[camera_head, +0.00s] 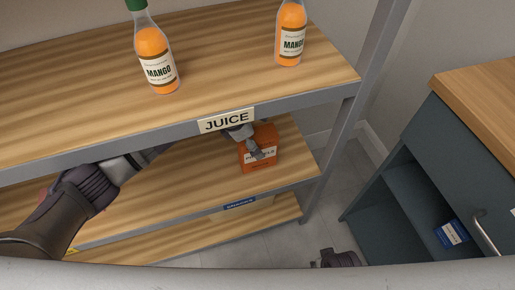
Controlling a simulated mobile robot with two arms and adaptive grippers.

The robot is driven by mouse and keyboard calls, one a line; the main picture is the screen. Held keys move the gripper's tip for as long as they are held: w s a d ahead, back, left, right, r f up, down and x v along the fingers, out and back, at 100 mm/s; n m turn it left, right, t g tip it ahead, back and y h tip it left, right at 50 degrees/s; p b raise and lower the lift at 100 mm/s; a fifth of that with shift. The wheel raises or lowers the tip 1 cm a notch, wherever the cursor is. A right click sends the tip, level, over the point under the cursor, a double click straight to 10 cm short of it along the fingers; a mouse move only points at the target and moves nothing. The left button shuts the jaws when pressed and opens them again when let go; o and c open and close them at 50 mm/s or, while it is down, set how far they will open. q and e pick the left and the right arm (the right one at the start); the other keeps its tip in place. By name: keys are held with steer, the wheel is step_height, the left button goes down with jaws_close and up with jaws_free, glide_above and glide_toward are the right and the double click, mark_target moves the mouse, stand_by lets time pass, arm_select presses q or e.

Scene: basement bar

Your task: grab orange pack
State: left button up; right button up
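The orange pack (259,164), a box with a dark lid area and a white label band, is on the middle shelf, below the JUICE label. My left arm reaches in from the left under the upper shelf. My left gripper (256,150) is at the pack, with a grey finger across its front face. The other finger is hidden, so I cannot tell whether it is closed on the pack. I cannot tell whether the pack touches the shelf. My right gripper (334,259) is low at the bottom edge, apart from the shelves, mostly cut off.
Two mango juice bottles (157,62) (291,42) stand on the upper shelf, whose metal front edge (150,137) overhangs the pack. A shelf post (352,100) is right of it. A dark cabinet (405,190) holds a blue box (452,233). Floor shows between.

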arm_select(q)
steer(key=shift+w+d+f, duration=0.1)
steer(key=shift+d+f, duration=0.2)
steer(key=shift+f, duration=0.25)
steer(key=c, duration=1.2)
steer(key=shift+c, duration=0.7)
steer(key=shift+r, duration=0.1)
